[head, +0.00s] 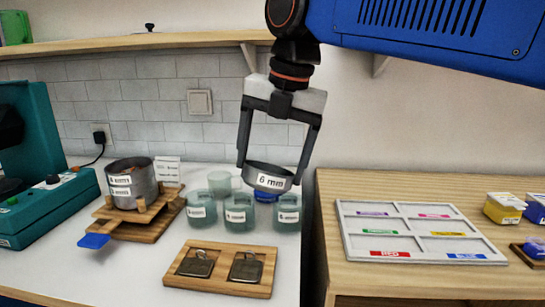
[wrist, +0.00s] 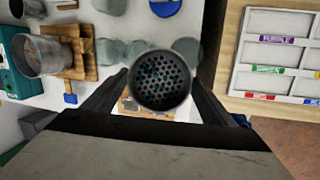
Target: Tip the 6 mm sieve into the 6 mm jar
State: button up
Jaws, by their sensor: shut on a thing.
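My gripper (head: 270,165) is shut on the sieve labelled 6 mm (head: 268,178), holding it roughly level above the row of jars. In the wrist view the sieve (wrist: 160,81) sits between the fingers, its perforated bottom showing; I cannot tell whether beads lie in it. Three greenish clear jars with white labels stand below on the white counter: a left jar (head: 201,210), a middle jar (head: 239,212) and a right jar (head: 287,213). Their labels are too small to read surely, so I cannot tell which is the 6 mm jar.
A stack of metal sieves (head: 132,186) stands on a wooden stand (head: 164,217) at the left, beside a teal machine (head: 40,190). A wooden board (head: 262,287) with two dark plates lies in front. A sorting tray (head: 405,225) is on the right table, past a gap.

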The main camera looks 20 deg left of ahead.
jog(key=shift+w+d+f+g+y, duration=0.1)
jog(key=shift+w+f+g+y, duration=0.15)
jog(key=shift+f, duration=0.2)
jog(key=shift+d+f+g+y, duration=0.1)
jog(key=shift+f+g+y, duration=0.05)
jog(key=shift+f+g, duration=0.25)
jog(key=shift+w+f, duration=0.1)
jog(key=g+y, duration=0.1)
jog(key=w+g, duration=0.1)
jog(key=shift+d+r+m+g+y, duration=0.2)
jog(key=shift+d+m+g+y, duration=0.1)
jog(key=shift+g+y, duration=0.1)
jog(key=shift+w+d+f+g+y, duration=0.1)
jog(key=shift+w+d+g+y, duration=0.1)
jog(key=shift+w+g+y, duration=0.25)
jog(key=shift+w+d+g+y, duration=0.15)
jog(key=shift+g+y, duration=0.2)
jog(key=shift+g, duration=0.25)
jog(key=shift+s, duration=0.15)
jog(key=shift+w, duration=0.2)
jog(key=shift+d+m+g, duration=0.1)
jog(key=shift+m+g, duration=0.2)
jog(key=shift+w+f+y, duration=0.1)
jog(key=shift+w+y, duration=0.15)
jog(key=shift+y, duration=0.15)
jog(key=shift+d+g, duration=0.1)
jog(key=shift+g, duration=0.3)
